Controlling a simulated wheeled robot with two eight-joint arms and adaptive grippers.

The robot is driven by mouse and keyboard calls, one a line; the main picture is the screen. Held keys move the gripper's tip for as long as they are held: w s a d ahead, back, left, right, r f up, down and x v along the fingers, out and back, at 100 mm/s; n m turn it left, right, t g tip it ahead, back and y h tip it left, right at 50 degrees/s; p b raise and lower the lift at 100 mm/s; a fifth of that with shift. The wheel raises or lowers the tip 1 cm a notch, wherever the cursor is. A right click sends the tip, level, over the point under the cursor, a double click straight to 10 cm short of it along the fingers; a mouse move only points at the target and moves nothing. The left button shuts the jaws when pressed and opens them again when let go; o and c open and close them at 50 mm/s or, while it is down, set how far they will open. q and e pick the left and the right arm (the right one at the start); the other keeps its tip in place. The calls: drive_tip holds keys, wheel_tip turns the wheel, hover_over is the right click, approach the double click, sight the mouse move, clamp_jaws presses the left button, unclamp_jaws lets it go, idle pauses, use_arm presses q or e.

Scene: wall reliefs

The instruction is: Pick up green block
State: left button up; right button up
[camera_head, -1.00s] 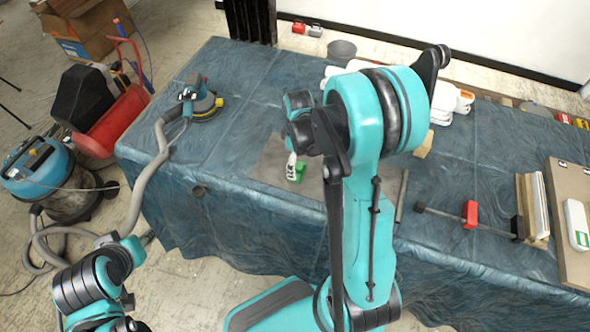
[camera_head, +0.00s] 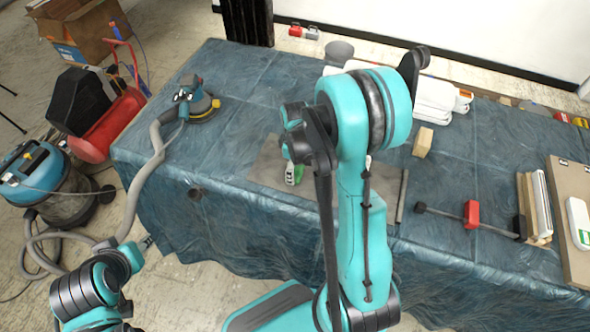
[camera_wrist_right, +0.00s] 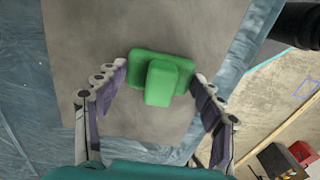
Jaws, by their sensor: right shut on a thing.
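The green block (camera_wrist_right: 178,62) lies on a grey-brown sheet on the table, a wide piece with a raised part in its middle. In the right wrist view my right gripper (camera_wrist_right: 160,77) has a finger at each end of the block and is shut on it. In the head view only a small part of the green block (camera_head: 298,178) shows, and my right arm hides most of that gripper. My left gripper (camera_head: 147,243) is low at the left, off the table's front edge; its fingers are too small to read.
The table has a blue cover (camera_head: 250,222). A sander with a grey hose (camera_head: 201,104) stands at the back left. A wooden block (camera_head: 422,142), a clamp with a red part (camera_head: 471,214) and boards (camera_head: 570,205) lie to the right. A vacuum (camera_head: 47,185) stands on the floor at left.

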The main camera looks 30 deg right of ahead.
wheel_tip(320, 180, up, 4)
drive_tip(key=shift+r+p, duration=0.25)
drive_tip(key=shift+p, duration=0.85)
drive_tip(key=s+d+r+p, duration=0.1)
drive_tip(key=s+d+r, duration=0.1)
drive_tip(key=s, duration=0.3)
drive_tip(key=s+d+r+p, duration=0.2)
drive_tip(key=s+r, duration=0.2)
drive_tip(key=s, duration=0.1)
drive_tip(key=shift+s+d+r, duration=0.2)
drive_tip(key=shift+s+d, duration=0.1)
drive_tip(key=shift+d, duration=0.1)
drive_tip(key=o, duration=0.6)
drive_tip(key=shift+c, duration=0.2)
drive_tip(key=c, duration=0.4)
